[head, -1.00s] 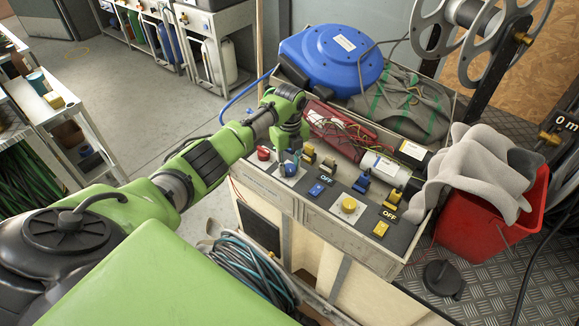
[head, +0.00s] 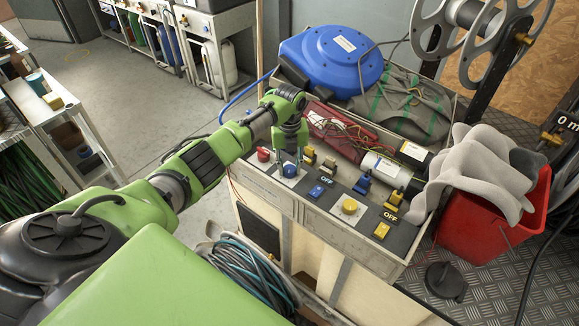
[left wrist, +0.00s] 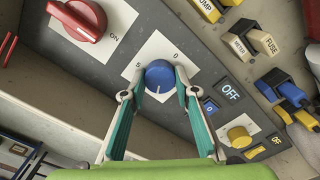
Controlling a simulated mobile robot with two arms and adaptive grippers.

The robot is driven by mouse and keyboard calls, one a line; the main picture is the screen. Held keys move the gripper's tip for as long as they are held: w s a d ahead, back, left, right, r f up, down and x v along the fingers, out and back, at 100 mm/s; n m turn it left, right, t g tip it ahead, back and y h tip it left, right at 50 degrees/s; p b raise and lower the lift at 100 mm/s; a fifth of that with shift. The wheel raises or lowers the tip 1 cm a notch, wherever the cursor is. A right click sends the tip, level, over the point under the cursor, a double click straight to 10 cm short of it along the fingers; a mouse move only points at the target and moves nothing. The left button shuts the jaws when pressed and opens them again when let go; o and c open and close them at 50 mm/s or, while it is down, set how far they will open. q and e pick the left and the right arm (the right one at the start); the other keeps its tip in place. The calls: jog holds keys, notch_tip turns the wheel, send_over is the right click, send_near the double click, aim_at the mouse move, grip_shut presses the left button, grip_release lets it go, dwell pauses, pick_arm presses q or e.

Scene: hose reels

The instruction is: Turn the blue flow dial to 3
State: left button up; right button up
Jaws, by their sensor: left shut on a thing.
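The blue flow dial (left wrist: 160,74) sits on a white plate (left wrist: 150,50) on the grey panel. The plate shows a 5 left of the dial and a 0 at its upper right; other marks are hidden or unclear. The dial's pale pointer line faces the bottom of the left wrist view. My left gripper (left wrist: 155,82) is shut on the dial, with one teal finger on each side. In the head view the left gripper (head: 289,167) reaches down onto the dial from above. My right gripper is not in view.
A red knob (left wrist: 80,18) marked ON sits beside the dial. A red bucket (head: 492,235) stands at the right.

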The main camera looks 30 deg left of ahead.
aim_at(290, 168)
pick_arm(q)
jog(key=o, duration=1.1)
jog(key=shift+r, duration=0.1)
notch_tip(290, 168, up, 12)
